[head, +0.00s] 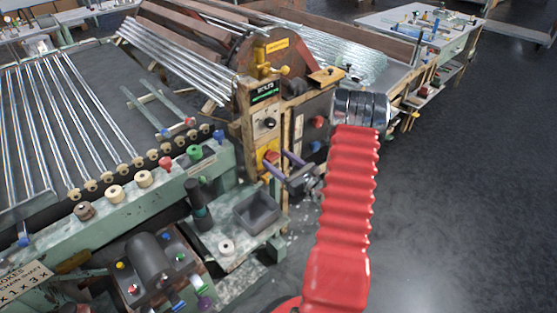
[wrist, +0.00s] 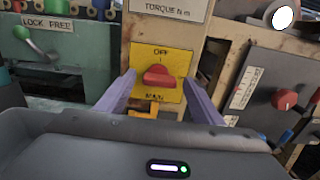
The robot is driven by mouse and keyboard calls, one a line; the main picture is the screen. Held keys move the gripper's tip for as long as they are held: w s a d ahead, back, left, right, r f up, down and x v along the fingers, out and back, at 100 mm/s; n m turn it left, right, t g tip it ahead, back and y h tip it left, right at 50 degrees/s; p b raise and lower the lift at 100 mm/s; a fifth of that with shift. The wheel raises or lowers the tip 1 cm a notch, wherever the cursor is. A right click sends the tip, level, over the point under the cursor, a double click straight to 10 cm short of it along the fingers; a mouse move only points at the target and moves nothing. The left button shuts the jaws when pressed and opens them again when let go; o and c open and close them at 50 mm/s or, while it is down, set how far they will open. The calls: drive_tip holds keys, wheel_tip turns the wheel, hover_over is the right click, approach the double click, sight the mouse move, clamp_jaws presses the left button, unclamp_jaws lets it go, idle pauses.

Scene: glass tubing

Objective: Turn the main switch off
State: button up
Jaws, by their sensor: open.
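The main switch is a red knob (wrist: 158,78) on a yellow plate (wrist: 176,60). The plate reads OFF above the knob, and the lettering below, partly hidden, looks like MAIN. The knob's grip looks roughly crosswise. My gripper (wrist: 159,82) is open, its two purple fingers reaching toward the plate on the left and right of the knob, with a gap on each side. I cannot tell whether the tips touch the plate. In the head view the gripper (head: 276,164) is in front of the yellow plate, which is partly hidden behind it.
A TORQUE label (wrist: 170,8) is above the plate. At right is a grey panel with a red knob (wrist: 286,99). At left is a green-handled lever (wrist: 25,35) under a LOCK FREE label. A grey tray (head: 258,208) is below the gripper in the head view. Open floor lies at right.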

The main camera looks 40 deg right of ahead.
drive_tip(key=shift+w, duration=0.25)
drive_tip(key=shift+c, duration=0.5)
drive_tip(key=c, duration=0.9)
drive_tip(key=shift+d, duration=0.2)
drive_tip(key=shift+c, duration=0.2)
drive_tip(key=shift+a, duration=0.1)
